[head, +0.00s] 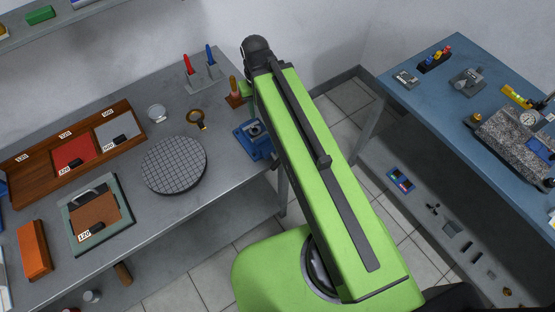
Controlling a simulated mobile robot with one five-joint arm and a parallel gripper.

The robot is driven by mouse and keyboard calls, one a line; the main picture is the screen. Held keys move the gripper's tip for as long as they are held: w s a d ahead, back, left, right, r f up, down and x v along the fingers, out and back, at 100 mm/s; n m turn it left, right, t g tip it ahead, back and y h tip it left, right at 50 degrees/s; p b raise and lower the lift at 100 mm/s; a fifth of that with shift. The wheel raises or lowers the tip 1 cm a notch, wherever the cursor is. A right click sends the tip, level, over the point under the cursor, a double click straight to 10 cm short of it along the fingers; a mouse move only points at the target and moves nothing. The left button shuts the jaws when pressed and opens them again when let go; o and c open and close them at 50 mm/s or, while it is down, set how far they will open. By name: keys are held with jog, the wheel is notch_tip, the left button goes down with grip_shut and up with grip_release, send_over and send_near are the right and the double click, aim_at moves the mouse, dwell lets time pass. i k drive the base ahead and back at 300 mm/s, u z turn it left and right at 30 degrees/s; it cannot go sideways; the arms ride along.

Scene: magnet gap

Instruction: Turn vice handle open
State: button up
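A small blue vice (251,140) sits at the right end of the grey workbench (215,210), close to its edge. My green arm passes in front of it and hides its right part. I cannot make out the vice's handle or how far the jaws stand apart. My gripper is not visible; only my upper arm and a black joint at its far end show.
Left of the vice are a round gridded plate (174,165), a brass-coloured ring (197,119) and a stand with red and blue-handled tools (201,78). A blue table (440,105) stands at the right, with tiled floor (333,150) between.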

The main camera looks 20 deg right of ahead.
aim_at(276, 163)
jog(key=z, duration=1.6)
jog(key=k, duration=2.15)
jog(key=u, duration=1.55)
jog(key=i, duration=1)
jog(key=u, duration=0.05)
